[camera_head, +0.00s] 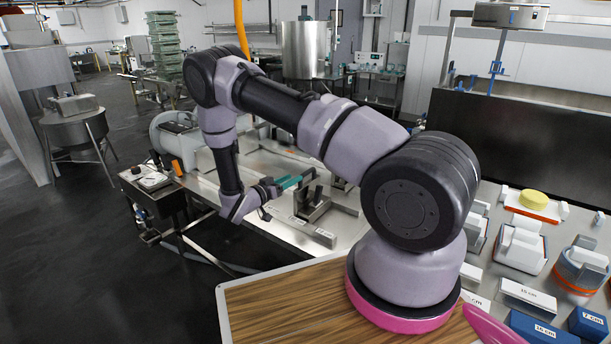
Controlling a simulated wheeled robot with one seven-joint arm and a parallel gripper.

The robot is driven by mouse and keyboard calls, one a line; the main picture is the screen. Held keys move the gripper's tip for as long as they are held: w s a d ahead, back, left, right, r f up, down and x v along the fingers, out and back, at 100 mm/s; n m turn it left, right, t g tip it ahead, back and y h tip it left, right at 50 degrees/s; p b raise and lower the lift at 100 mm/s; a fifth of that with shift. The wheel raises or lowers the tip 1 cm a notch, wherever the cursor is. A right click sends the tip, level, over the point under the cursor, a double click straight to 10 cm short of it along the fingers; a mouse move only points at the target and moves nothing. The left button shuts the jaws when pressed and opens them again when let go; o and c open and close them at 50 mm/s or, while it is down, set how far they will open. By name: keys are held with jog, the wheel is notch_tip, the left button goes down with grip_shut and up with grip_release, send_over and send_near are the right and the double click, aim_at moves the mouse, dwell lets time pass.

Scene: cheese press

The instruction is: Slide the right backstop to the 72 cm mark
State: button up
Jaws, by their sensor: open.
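My gripper (297,181), with teal fingers, is open and points right over the steel table. The block stands upright on the steel table (265,222). A small white label (325,234) lies on a metal bar at the block's near right side; its text is too small to read. The 72 cm mark cannot be made out. My arm hides part of the table to the right.
A wooden board (285,305) with a pale rim lies in front. A grey cylindrical machine (175,135) stands behind the table's left end. Dark floor is open at left.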

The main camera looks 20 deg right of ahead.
aim_at(305, 174)
jog(key=shift+t+y, duration=0.3)
jog(key=shift+t, duration=0.5)
jog(key=w+d+f, duration=0.1)
jog(key=w+d, duration=0.3)
jog(key=d, duration=0.1)
jog(key=w+d+f, duration=0.1)
jog(key=w+d, duration=0.1)
jog(key=d, duration=0.1)
jog(key=shift+w+f, duration=0.1)
jog(key=shift+f, duration=0.2)
grip_shut()
jog(key=shift+n, duration=0.3)
dwell(0.3)
